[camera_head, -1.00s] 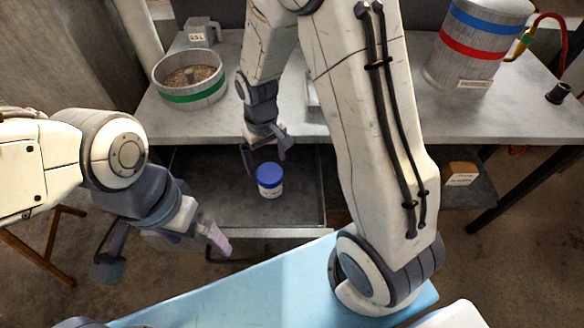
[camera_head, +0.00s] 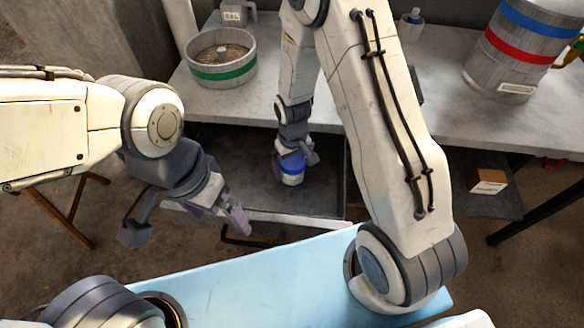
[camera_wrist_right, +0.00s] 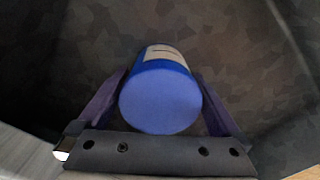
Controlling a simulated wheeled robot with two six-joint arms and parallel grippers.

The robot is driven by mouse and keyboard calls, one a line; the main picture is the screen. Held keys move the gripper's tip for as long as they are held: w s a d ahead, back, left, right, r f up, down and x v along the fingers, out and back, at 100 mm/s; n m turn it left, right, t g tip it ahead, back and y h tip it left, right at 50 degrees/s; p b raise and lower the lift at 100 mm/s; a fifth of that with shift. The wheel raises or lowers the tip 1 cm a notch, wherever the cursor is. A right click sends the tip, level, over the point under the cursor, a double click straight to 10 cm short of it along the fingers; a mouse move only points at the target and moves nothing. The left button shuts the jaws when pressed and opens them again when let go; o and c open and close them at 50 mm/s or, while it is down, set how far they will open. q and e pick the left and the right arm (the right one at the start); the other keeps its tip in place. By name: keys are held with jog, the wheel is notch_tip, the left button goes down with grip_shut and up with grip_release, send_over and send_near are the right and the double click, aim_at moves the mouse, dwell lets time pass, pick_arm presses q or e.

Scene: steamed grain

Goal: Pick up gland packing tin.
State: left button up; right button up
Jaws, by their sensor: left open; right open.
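The gland packing tin appears to be the small white tin with a blue lid (camera_head: 292,168), standing in the dark open drawer (camera_head: 235,170) under the bench. My right gripper (camera_head: 294,160) reaches down into the drawer over the tin. In the right wrist view, the tin (camera_wrist_right: 162,98) is between the two open fingers of my right gripper (camera_wrist_right: 165,105), its blue lid facing the camera. I cannot tell whether either finger touches it. My left gripper (camera_head: 218,205) is open and empty, in front of the drawer's left part.
A large drum with blue and red bands (camera_head: 522,50) stands at the right. A small brown box (camera_head: 488,181) sits on the lower shelf.

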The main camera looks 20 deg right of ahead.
jog(key=c, duration=1.4)
jog(key=shift+r, duration=0.15)
